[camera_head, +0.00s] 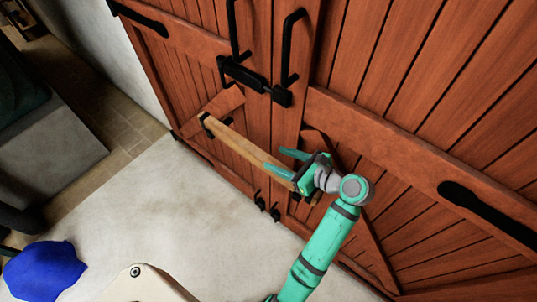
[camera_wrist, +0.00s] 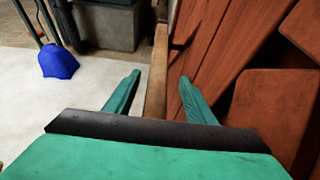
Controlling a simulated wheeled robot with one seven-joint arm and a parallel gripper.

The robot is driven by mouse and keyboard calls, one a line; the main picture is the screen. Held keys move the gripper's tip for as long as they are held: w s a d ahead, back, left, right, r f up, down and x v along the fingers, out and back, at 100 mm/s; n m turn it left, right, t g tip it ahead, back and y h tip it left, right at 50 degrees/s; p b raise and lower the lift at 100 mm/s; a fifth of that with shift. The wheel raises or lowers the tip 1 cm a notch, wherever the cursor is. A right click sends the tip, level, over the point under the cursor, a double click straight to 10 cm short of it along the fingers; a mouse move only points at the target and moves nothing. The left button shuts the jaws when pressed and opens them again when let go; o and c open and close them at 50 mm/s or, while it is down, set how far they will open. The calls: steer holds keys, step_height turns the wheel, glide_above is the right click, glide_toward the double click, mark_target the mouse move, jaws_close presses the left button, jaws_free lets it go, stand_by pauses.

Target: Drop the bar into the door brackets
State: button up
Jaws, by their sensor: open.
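The bar is a long wooden beam (camera_head: 243,147) lying across the lower part of the red-brown double doors (camera_head: 400,75). Its left end is at a black door bracket (camera_head: 206,127) and appears to sit in it. Its right end is at my gripper, where dark metal behind the fingers may be another bracket, mostly hidden. My gripper (camera_head: 274,160) is open, with its teal fingers on either side of the bar. In the wrist view the bar (camera_wrist: 157,72) runs away between the spread fingers (camera_wrist: 160,78), with a visible gap on each side.
Black pull handles (camera_head: 291,50) and a latch (camera_head: 245,75) are on the doors above the bar. A blue heap (camera_head: 45,270) lies on the pale floor at left. A grey block (camera_head: 50,145) stands at far left. The floor before the doors is clear.

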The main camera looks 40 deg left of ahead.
steer(key=shift+v, duration=1.6)
steer(key=shift+s+a, duration=0.1)
steer(key=shift+a, duration=0.05)
